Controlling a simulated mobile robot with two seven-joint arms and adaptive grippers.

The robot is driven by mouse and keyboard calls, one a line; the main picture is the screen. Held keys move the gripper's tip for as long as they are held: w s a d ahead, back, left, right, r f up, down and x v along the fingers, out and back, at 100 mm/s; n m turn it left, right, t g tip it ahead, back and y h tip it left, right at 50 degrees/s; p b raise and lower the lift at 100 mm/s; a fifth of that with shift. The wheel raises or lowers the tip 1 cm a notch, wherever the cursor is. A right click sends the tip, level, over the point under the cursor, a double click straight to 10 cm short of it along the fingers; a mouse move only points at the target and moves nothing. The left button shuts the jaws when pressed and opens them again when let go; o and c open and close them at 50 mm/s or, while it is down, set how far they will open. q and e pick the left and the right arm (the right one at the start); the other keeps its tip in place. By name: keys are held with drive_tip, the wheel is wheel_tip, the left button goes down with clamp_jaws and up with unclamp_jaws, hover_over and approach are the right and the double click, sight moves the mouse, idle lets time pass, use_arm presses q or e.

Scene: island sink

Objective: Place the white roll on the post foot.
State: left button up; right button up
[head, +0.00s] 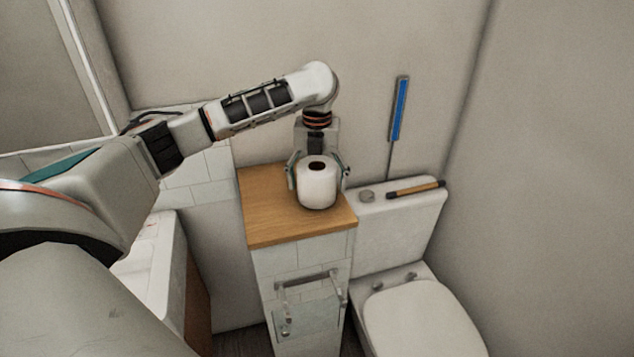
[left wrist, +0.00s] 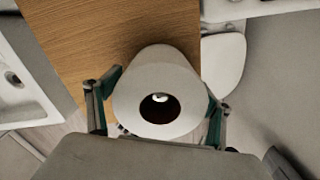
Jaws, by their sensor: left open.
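The white roll (head: 317,186) is upright with its hole facing up, and appears to stand on the wooden top (head: 268,215) of a tiled cabinet. It also shows in the left wrist view (left wrist: 158,82), end-on with its dark hole. My left gripper (head: 318,172) is open, with one finger on each side of the roll; firm contact cannot be made out. Its fingers also flank the roll in the left wrist view (left wrist: 160,108). I cannot pick out the post foot for certain. My right gripper is not in view.
A metal rail (head: 308,280) juts from the cabinet front. The toilet (head: 420,318) stands to the right; its cistern lid holds a brown stick (head: 415,189) and a round button. A blue-faced strip (head: 399,108) is by the wall. The front of the wooden top is clear.

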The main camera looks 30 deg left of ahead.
use_arm(q)
drive_tip(key=shift+r, duration=0.2)
wheel_tip(320, 180, up, 12)
idle(0.4)
idle(0.5)
